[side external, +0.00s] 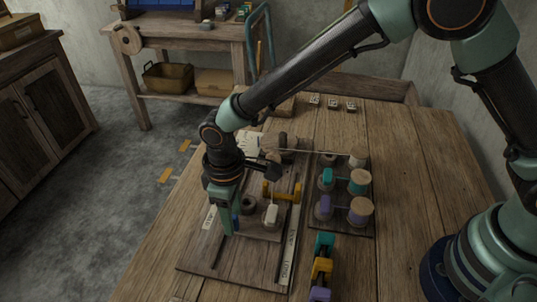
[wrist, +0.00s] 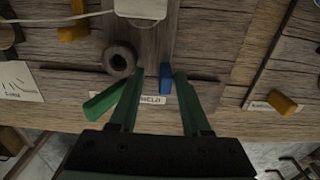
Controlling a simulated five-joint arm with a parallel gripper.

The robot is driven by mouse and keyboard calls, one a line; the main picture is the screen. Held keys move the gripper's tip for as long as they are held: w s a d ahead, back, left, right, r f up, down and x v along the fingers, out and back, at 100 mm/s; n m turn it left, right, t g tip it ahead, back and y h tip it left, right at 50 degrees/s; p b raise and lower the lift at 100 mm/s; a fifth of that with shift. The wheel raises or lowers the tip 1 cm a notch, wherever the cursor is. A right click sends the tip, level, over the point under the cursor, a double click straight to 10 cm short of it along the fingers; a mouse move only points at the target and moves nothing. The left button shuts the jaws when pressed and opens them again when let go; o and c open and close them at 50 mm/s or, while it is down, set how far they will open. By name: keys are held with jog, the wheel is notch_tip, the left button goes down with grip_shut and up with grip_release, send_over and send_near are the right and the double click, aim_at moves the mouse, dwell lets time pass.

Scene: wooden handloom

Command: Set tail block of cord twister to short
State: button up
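The cord twister is a wooden board (side external: 190,262) with dark slots, lying on the bench. A pale block (side external: 271,214) stands on it, beside a dark ring (side external: 248,205) and a yellow crank-like part (side external: 284,194). I cannot tell for sure which part is the tail block. My gripper (side external: 227,230) points down at the left of the board. In the wrist view my gripper (wrist: 154,76) is open, with a small blue piece (wrist: 166,78) between the finger lines, nearer the right finger; contact is unclear. A pale block (wrist: 140,8) and the ring (wrist: 121,58) lie beyond the fingertips.
A white strip reading LONG (side external: 288,265) lies along the board's right side. A rack of thread spools (side external: 360,183) stands to the right. Coloured clamps (side external: 322,268) sit at the front. A small lettered label (wrist: 152,100) lies between my fingers. Bare bench (side external: 425,165) lies right of the rack.

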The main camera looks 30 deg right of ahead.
jog(key=shift+r, duration=0.1)
notch_tip(320, 180, up, 12)
dwell(0.5)
jog(key=w+d+r+m+t, duration=0.1)
jog(key=w+d+r+m, duration=0.1)
jog(key=d+r, duration=0.45)
jog(key=s+d+r+m+t, duration=0.1)
jog(key=s+d+m+t, duration=0.1)
jog(key=d, duration=1)
jog(key=s+d+r+m+t, duration=0.2)
jog(key=s+d+m, duration=0.3)
jog(key=d, duration=0.7)
jog(key=shift+s+t, duration=0.3)
jog(key=shift+s, duration=0.6)
jog(key=shift+r, duration=0.1)
